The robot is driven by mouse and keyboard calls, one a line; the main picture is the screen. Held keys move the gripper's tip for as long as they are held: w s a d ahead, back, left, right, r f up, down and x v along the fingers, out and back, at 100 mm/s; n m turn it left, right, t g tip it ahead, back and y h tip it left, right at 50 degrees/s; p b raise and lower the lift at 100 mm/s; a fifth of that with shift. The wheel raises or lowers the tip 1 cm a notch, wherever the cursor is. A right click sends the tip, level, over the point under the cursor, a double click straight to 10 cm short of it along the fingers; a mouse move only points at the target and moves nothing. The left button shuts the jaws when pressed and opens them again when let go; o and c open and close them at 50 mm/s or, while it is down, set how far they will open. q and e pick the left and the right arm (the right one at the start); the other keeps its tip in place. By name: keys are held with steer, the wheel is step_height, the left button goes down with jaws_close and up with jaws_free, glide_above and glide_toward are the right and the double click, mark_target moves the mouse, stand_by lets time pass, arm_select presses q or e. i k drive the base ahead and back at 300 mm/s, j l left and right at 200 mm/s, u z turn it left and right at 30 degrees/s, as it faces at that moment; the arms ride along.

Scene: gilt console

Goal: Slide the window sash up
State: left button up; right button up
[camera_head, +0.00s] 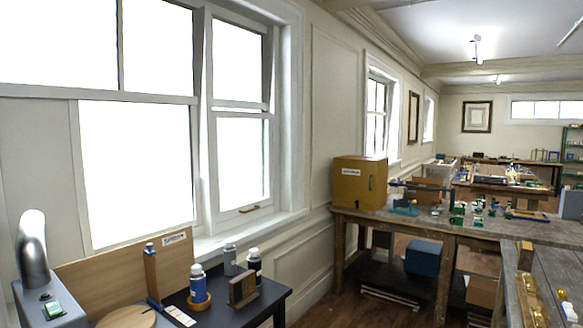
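A tall white-framed sash window stands at the centre left. Its lower sash (212,165) is a bright pane in a white frame, with its bottom rail low, close above the sill (250,232). A small brass-coloured handle (250,209) is on that bottom rail. The upper sash (238,62) sits above it, and the meeting rails are near mid-height. A wider window pane (138,165) is to the left. Neither of my grippers shows in this view.
A dark table (262,302) below the window holds bottles (198,285), a wooden board (105,278), a brown block (242,288) and a grey device (50,308) at left.

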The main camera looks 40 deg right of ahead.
mark_target(243, 140)
steer(key=z, duration=1.45)
steer(key=i+z, duration=0.2)
steer(key=i, duration=0.4)
steer(key=i+j+z, duration=0.2)
steer(key=i, duration=0.45)
steer(key=i+l+z, duration=0.15)
steer(key=i+z, duration=0.15)
steer(key=i, duration=0.5)
steer(key=i+z, duration=0.3)
steer(key=i, duration=0.5)
steer(key=i+u, duration=0.2)
steer(key=i, duration=0.3)
steer(key=i+l+u, duration=0.15)
steer(key=i, duration=0.35)
steer(key=i+u, duration=0.2)
steer(key=i, duration=0.3)
steer(key=i+j+u, duration=0.1)
steer(key=u, duration=0.3)
steer(key=i+u, duration=0.35)
steer(key=i+l+u, duration=0.1)
steer(key=u, duration=0.3)
steer(key=i+l+u, duration=0.15)
steer(key=i+u, duration=0.25)
steer(key=k, duration=0.1)
